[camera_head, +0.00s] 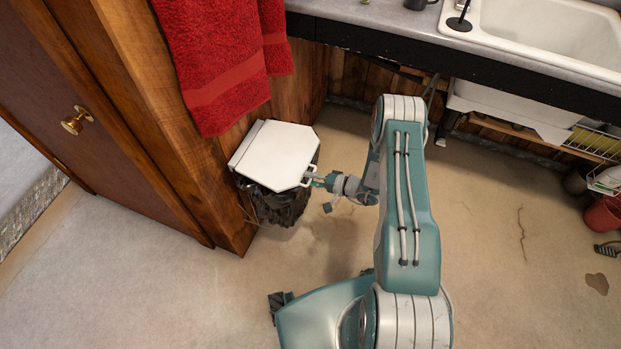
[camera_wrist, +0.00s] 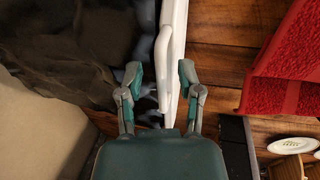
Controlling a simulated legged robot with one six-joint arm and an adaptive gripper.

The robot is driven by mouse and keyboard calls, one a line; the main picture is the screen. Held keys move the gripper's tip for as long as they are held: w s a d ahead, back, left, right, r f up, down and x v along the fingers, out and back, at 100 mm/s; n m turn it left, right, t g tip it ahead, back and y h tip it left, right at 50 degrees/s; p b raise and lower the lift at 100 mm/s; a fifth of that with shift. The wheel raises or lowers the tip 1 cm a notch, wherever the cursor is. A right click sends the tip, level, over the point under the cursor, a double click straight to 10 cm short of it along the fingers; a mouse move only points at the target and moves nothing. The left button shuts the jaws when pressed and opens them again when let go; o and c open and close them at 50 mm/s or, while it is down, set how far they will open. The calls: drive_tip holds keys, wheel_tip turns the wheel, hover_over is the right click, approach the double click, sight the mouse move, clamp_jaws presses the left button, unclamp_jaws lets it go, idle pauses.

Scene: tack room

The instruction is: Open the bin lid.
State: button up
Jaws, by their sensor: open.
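The bin (camera_head: 275,203) stands on the floor against the wooden cabinet, with a dark bag showing below its rim. Its white lid (camera_head: 275,154) lies flat over the top and looks closed. A small handle sticks out at the lid's right front edge. My gripper (camera_head: 315,180) is at that handle. In the wrist view my gripper (camera_wrist: 160,82) is open, with one finger on each side of the white lid edge and handle (camera_wrist: 172,65). The dark bag (camera_wrist: 80,45) fills the left there. I cannot tell whether the fingers touch the handle.
Red towels (camera_head: 215,60) hang above the bin. A cabinet door with a brass knob (camera_head: 76,120) is at the left. A counter with a white sink (camera_head: 550,35) runs along the back right. A red pot (camera_head: 603,215) stands far right. The floor (camera_head: 500,260) in front is mostly clear.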

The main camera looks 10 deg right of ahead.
clamp_jaws()
idle(0.3)
